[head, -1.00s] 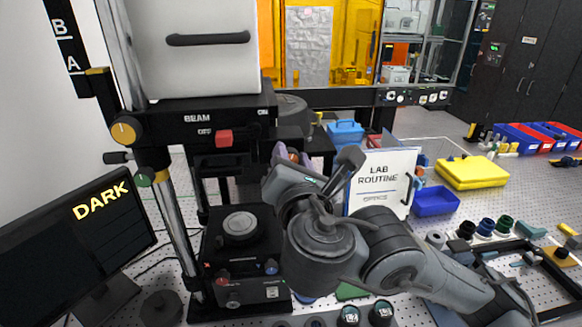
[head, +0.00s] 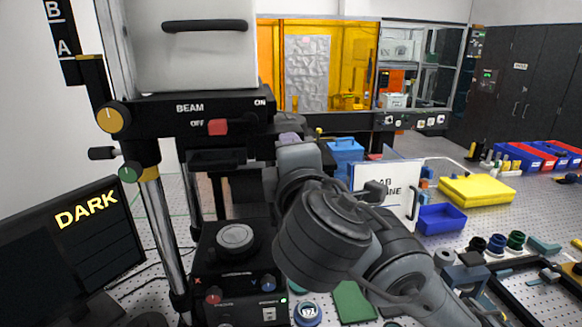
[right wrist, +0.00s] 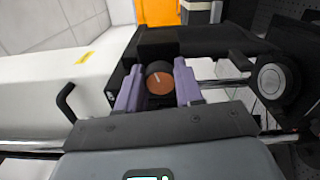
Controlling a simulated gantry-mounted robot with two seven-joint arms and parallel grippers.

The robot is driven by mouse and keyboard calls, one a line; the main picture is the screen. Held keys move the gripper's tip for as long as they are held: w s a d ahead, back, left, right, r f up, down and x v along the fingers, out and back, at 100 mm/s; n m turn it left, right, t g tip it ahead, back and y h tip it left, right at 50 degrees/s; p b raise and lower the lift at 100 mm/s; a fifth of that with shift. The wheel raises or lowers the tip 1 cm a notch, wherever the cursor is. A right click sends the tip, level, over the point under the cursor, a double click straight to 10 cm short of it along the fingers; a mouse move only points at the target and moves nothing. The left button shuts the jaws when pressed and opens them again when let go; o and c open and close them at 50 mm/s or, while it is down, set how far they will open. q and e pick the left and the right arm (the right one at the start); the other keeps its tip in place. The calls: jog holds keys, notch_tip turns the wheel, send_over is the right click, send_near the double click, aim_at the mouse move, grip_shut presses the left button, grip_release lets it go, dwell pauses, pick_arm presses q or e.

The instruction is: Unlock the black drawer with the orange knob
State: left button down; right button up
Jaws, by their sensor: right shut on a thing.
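The orange knob (right wrist: 160,84), with a white index line on its face, sits between the purple fingers of my right gripper (right wrist: 158,88) in the right wrist view. The fingers are shut on its sides. The black housing (right wrist: 180,42) lies directly behind the knob; I cannot tell the drawer's edges there. In the head view my right gripper (head: 289,137) shows only a bit of purple at the right side of the black instrument, and my own wrist hides the knob. A black drawer-like block (head: 222,160) sits under the beam housing. My left gripper is not in view.
The beam housing (head: 160,122) carries a red switch (head: 217,127) at OFF. A monitor (head: 80,245) reads DARK. The stage (head: 235,240) stands below. A Lab Routine binder (head: 402,205), blue bin (head: 440,218) and yellow case (head: 476,190) lie to the right.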

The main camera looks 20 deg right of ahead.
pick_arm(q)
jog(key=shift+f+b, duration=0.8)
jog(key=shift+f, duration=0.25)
pick_arm(e)
jog(key=shift+m, duration=1.3)
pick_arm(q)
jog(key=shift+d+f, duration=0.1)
pick_arm(e)
jog(key=o, duration=1)
jog(key=shift+o, duration=0.2)
